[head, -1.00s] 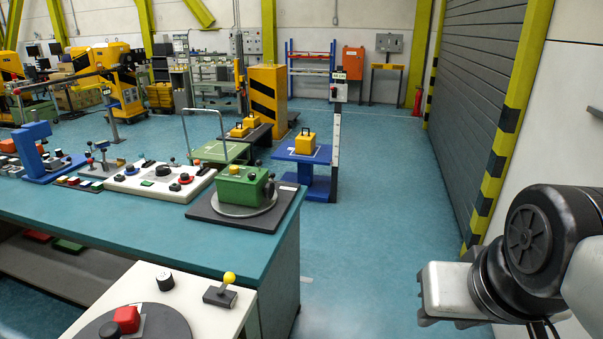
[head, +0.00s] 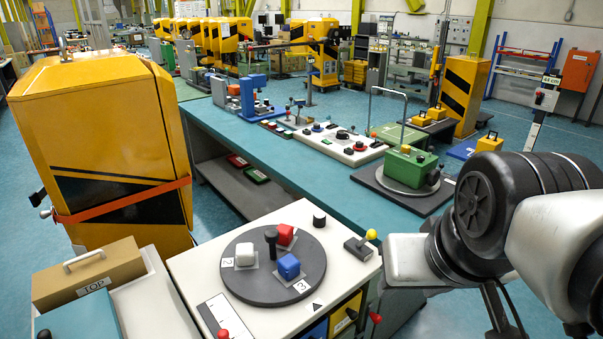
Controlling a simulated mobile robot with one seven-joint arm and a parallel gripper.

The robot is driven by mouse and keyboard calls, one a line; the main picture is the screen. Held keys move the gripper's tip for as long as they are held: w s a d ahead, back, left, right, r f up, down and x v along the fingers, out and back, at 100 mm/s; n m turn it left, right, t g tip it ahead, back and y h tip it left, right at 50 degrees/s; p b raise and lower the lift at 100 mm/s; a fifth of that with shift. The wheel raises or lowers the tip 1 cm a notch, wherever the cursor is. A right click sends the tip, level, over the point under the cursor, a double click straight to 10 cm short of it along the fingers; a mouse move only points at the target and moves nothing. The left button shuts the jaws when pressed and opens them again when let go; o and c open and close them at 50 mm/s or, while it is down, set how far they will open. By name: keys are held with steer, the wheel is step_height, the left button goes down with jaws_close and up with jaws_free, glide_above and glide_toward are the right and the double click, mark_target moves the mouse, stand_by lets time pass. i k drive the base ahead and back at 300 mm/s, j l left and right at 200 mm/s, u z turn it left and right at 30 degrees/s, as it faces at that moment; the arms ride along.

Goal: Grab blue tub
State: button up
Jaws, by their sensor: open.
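No blue thing is clearly a tub in the head view. A small blue block (head: 289,266) sits by the label 3 on a dark round disc (head: 262,290), on a white-topped stand (head: 190,268). A blue front (head: 317,329) shows below the stand's edge at the bottom, mostly cut off. I cannot tell whether either is the tub. My arm fills the right side, to the right of the stand. My gripper itself is not seen.
The disc also carries a white block (head: 245,254), a red block (head: 285,234) and a black knob. A yellow-knobbed lever (head: 362,245) stands at the stand's right corner. A yellow cabinet (head: 100,140) is at left. A long teal bench (head: 345,195) lies behind.

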mark_target(288, 266)
steer(key=u, duration=0.6)
steer(key=i+l, duration=0.15)
steer(key=l, duration=0.2)
steer(key=i+l+u, duration=0.15)
steer(key=l, duration=0.15)
steer(key=i+l, duration=0.15)
steer(key=l, duration=0.25)
steer(key=j+u, duration=0.05)
